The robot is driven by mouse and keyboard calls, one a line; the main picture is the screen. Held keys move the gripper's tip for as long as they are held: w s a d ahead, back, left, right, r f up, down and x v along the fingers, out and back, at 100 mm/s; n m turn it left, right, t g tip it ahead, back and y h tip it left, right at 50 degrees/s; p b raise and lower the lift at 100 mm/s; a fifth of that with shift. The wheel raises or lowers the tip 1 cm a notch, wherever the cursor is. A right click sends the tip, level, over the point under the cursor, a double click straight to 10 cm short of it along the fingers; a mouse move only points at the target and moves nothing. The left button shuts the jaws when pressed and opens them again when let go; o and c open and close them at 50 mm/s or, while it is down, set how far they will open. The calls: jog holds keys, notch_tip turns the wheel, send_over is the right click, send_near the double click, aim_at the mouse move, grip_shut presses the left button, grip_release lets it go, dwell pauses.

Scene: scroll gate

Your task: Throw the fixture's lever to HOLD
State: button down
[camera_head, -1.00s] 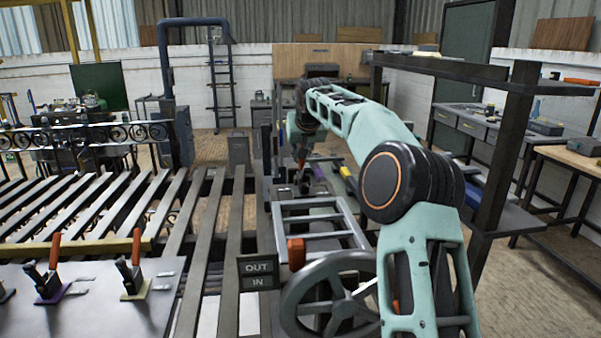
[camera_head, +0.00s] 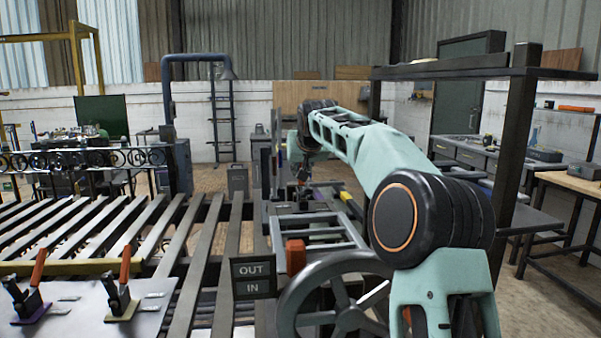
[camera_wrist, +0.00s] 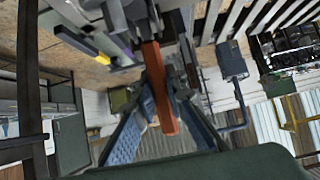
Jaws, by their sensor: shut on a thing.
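In the wrist view my gripper (camera_wrist: 162,78) is shut on an orange-red lever handle (camera_wrist: 160,100), which runs lengthwise between the fingers. The handle meets a dark metal mount (camera_wrist: 128,22) at the top of that view. A purple strip and a yellow strip show beside the mount. In the head view my gripper (camera_head: 303,180) reaches down at the far end of the bench, behind my forearm. The held lever is too small and covered there to read its angle. I cannot make out a HOLD marking in either view.
A handwheel (camera_head: 337,308) and an OUT/IN sign (camera_head: 254,278) stand in front, beside an orange-red block (camera_head: 296,257). Other red-handled clamps (camera_head: 118,288) sit on a plate at left. Slatted rails (camera_head: 190,240) lie beyond. A dark shelf frame (camera_head: 510,150) stands close right of my arm.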

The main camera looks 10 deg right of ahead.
jog(key=c, duration=1.9)
grip_release()
jog(key=shift+c, duration=0.2)
jog(key=v, duration=1.2)
jog(key=shift+c, duration=0.4)
